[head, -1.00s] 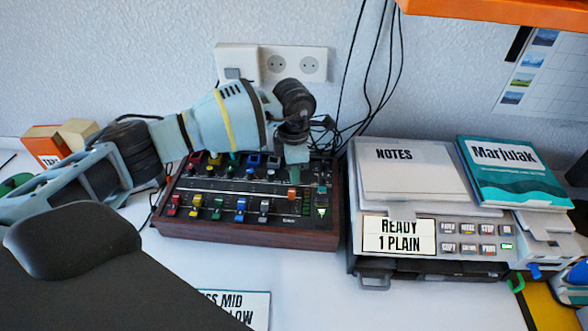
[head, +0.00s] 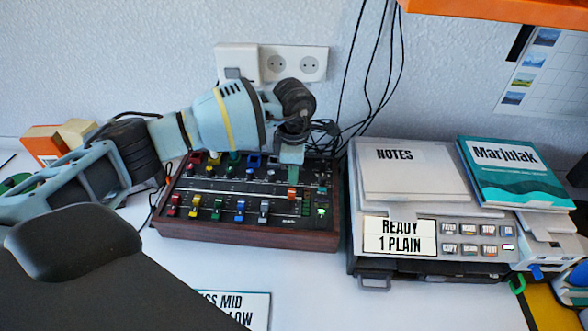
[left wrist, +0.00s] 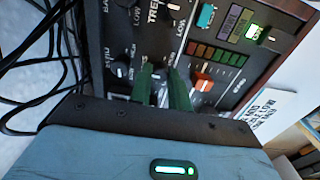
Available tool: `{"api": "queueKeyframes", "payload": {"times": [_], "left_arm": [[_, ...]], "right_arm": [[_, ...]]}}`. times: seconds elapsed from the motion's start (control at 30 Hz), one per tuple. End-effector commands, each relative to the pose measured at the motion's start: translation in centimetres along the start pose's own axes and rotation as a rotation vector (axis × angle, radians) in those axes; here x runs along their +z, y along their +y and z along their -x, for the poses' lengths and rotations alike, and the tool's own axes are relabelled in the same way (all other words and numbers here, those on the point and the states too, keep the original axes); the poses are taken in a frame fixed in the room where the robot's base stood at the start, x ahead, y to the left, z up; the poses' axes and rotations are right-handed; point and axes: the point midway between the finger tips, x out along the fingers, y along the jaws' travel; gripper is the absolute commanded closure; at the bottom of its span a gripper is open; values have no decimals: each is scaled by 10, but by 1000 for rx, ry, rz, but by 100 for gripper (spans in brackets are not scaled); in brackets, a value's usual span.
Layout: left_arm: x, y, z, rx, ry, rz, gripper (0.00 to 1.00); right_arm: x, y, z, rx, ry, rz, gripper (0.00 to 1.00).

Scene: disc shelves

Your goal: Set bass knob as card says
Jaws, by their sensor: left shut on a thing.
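The mixer (head: 246,236) is a dark panel in a wooden case with several coloured faders and small knobs. My left gripper (head: 294,172) reaches down over its right part. In the left wrist view the green fingers (left wrist: 163,90) are shut on a small dark knob (left wrist: 160,76) with a pale mark. Its label is hidden, so I cannot tell from it which knob this is. Other knobs near it bear "TREB" and "LOW" labels. My right gripper is not in view.
A grey printer (head: 440,240) with notes and a teal book (head: 515,172) stands to the right. Loose black cables (head: 325,135) lie behind the mixer.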

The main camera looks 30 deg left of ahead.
Motion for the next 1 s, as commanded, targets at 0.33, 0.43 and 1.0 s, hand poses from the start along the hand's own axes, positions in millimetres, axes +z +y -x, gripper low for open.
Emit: {"api": "queueKeyframes", "payload": {"times": [0.33, 0.43, 1.0], "left_arm": [[0, 0, 0, 0, 0, 1, 60], [0, 0, 0, 0, 0, 1, 60], [0, 1, 70, 3, -2, 1, 60]], "right_arm": [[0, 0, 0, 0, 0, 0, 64], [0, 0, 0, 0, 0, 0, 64], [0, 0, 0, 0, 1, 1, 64]]}}
